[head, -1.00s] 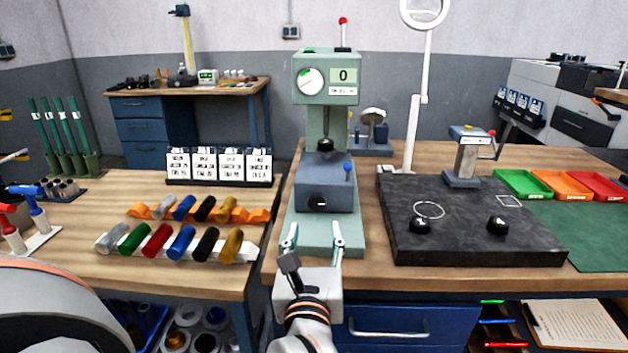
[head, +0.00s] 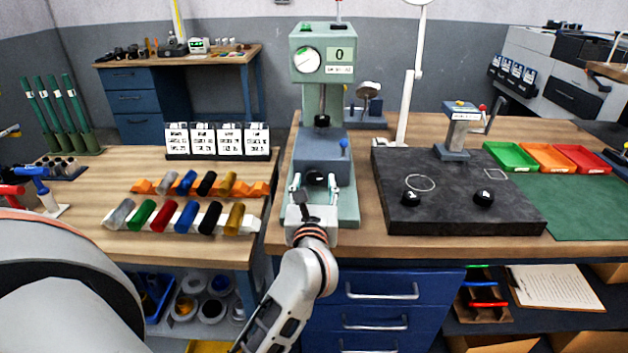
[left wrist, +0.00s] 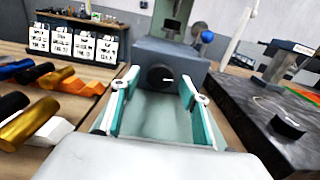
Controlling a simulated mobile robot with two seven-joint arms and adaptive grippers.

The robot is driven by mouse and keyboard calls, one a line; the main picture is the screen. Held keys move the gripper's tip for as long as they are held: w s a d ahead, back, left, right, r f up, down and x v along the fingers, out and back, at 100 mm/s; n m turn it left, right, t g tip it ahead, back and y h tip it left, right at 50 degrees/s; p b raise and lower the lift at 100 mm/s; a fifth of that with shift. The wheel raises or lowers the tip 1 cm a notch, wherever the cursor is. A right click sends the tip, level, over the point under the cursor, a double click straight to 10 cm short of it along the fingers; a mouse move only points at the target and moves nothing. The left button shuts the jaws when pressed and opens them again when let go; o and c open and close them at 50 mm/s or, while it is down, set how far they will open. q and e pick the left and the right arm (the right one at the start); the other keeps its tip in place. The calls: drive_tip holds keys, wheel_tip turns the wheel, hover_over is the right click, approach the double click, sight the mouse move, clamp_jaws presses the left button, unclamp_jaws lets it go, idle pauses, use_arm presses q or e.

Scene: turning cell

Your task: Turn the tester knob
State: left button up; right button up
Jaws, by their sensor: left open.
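The tester (head: 322,95) is a light green machine with a dial, a display reading 0 and a blue-grey lower block (head: 322,148). Its round black knob (head: 316,178) is on the front of that block. In the left wrist view the knob (left wrist: 160,77) shows a white mark pointing right. My left gripper (head: 315,186) is open, low in front of the knob, with a finger to either side. In the left wrist view the gripper (left wrist: 159,92) frames the knob, which appears between and beyond the fingertips. Contact cannot be told. My right gripper is not in view.
A dark stone plate (head: 460,190) with black knobs lies right of the tester. A blue-tipped lever (head: 343,145) stands on the block's right side. Several coloured cylinders (head: 165,215) lie in racks to the left. White cards (head: 217,140) stand behind them.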

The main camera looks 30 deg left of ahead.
use_arm(q)
drive_tip(key=shift+w+a, duration=0.3)
drive_tip(key=shift+w, duration=0.2)
drive_tip(key=c, duration=1.1)
drive_tip(key=shift+o, duration=0.2)
drive_tip(key=m+p, duration=0.2)
drive_tip(key=p, duration=0.1)
drive_tip(key=shift+r+p, duration=0.25)
drive_tip(key=shift+p, duration=0.05)
drive_tip(key=shift+f+m+p, duration=0.2)
drive_tip(key=shift+m+p, duration=0.3)
drive_tip(key=shift+m, duration=0.1)
